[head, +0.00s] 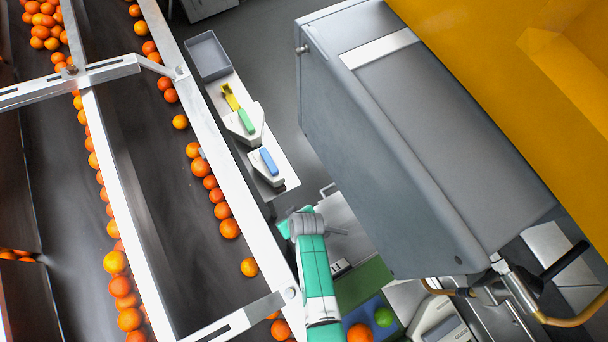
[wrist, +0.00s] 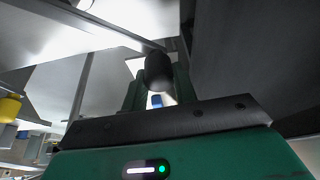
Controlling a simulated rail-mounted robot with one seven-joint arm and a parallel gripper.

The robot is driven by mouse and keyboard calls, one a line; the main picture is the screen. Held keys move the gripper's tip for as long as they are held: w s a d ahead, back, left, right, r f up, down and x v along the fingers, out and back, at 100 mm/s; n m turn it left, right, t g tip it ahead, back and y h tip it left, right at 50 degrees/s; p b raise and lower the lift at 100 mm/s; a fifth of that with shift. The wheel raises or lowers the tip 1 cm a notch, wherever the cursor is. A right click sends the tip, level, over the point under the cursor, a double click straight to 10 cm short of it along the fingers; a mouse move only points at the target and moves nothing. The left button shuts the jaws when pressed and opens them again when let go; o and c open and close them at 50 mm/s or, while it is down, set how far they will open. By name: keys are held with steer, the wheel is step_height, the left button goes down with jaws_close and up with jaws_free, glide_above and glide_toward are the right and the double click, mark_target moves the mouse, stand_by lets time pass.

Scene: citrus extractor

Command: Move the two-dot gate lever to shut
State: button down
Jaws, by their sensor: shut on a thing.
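In the wrist view, my gripper (wrist: 160,88) has its two green fingers closed on a dark, rounded lever knob (wrist: 158,70). The knob sits between the fingertips, in front of a pale metal bar or panel edge. No dot marks show on it, so I cannot tell from the marks which gate lever it is.
A large grey housing (head: 400,140) stands right of my arm. A conveyor (head: 165,220) with oranges runs along the left. A white shelf (head: 285,168) holds handheld tools and a grey tray (head: 208,54). A black-handled lever (head: 566,260) is at the lower right.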

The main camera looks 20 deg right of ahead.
stand_by(0.5)
steer(key=c, duration=1.1)
jaws_free()
steer(key=shift+s+a, duration=0.1)
steer(key=shift+s, duration=0.05)
steer(key=p+v, duration=0.4)
steer(key=v, duration=0.4)
